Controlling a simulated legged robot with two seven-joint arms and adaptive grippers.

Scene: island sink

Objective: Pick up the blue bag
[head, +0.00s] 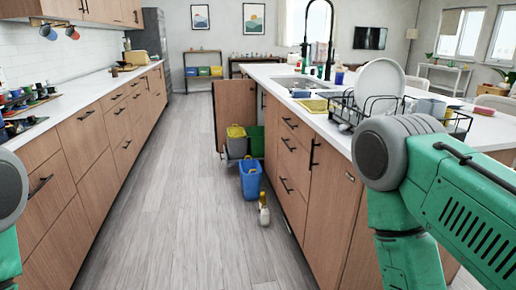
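A blue bag or bin-like container (250,181) stands upright on the floor in the aisle, in front of the open island cabinet. At this size I cannot tell whether it is a bag or a rigid bin. A small white bottle with a yellow part (264,212) stands on the floor just in front of it. Green and grey links of my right arm fill the right side, and a little of my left arm shows at the left edge. Neither gripper is in view. Both arm parts in view are far nearer than the blue container.
The cabinet door (235,108) stands open, with a grey bin with a yellow top (236,142) and a green bin (257,140) beside it. The island (335,165) bounds the right, drawers (85,135) the left. The wooden floor (165,190) between is clear.

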